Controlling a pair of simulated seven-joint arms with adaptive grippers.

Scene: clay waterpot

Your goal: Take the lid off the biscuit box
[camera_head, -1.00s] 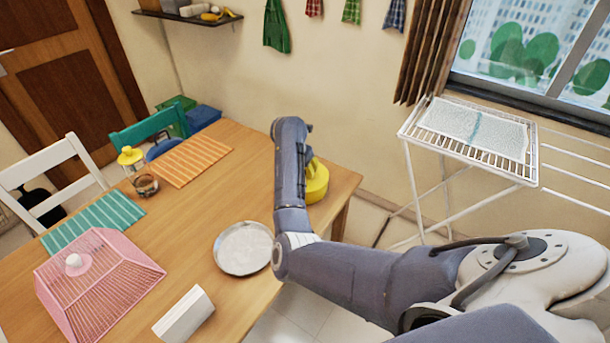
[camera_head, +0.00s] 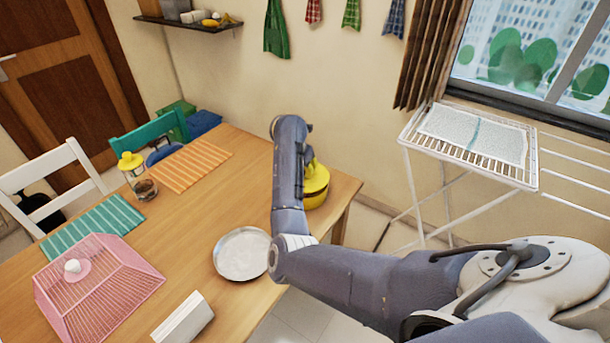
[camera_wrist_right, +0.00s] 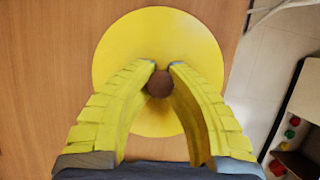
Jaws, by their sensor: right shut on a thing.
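The biscuit box (camera_head: 316,197) is a round yellow tin at the table's far right corner, partly hidden behind my right arm. Its yellow lid (camera_head: 318,176) shows above a darker band in the head view; how far it is clear of the box I cannot tell. In the right wrist view the lid (camera_wrist_right: 160,45) is a yellow disc with a round brown knob (camera_wrist_right: 159,84) at its middle. My right gripper (camera_wrist_right: 162,68) is shut on this knob from above. My left gripper is not in view.
A metal plate (camera_head: 242,254), a white block (camera_head: 183,318), a pink mesh cover (camera_head: 100,285) and a yellow-topped jar (camera_head: 132,165) stand on the wooden table (camera_head: 200,215). The table's right edge is close to the box. A drying rack (camera_head: 470,155) stands beyond it.

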